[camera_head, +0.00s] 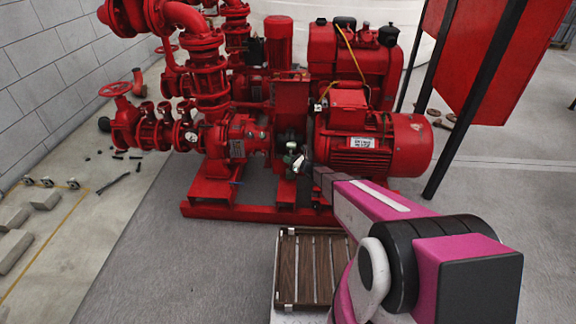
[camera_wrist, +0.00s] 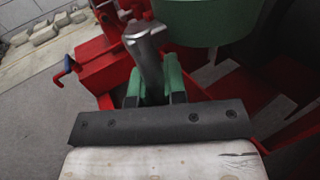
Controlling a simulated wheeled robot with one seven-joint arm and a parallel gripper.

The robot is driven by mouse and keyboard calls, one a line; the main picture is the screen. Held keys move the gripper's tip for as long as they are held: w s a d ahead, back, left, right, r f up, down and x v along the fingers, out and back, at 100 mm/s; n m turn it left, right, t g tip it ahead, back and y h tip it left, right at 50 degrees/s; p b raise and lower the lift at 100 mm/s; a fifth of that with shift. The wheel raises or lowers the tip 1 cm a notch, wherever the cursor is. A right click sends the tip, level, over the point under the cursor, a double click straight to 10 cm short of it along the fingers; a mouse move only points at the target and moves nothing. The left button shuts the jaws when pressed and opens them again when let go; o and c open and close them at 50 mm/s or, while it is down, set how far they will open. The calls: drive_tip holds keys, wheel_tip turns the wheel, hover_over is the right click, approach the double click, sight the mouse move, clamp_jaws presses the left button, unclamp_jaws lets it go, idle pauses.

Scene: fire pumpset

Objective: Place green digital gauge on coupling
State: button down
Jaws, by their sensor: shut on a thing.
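The green digital gauge (camera_head: 293,158) shows small in the head view, at the end of my arm in the gap between the red pump and the red motor. My gripper (camera_head: 304,163) is shut on it. In the wrist view, green parts (camera_wrist: 173,76) and a silver rod-like piece (camera_wrist: 148,55) stand in front of my gripper (camera_wrist: 153,97).
The red pump (camera_head: 236,139) is left of the gap and the red motor (camera_head: 372,145) right of it, on a red base frame (camera_head: 235,212). A slatted wooden crate (camera_head: 312,265) is in front. A red panel on black posts (camera_head: 478,55) stands at the right. Grey floor at front left is clear.

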sight(288, 170)
drive_tip(key=shift+f, duration=1.85)
drive_tip(key=c, duration=1.2)
unclamp_jaws()
drive_tip(key=shift+f, duration=0.1)
drive_tip(key=shift+o, duration=0.2)
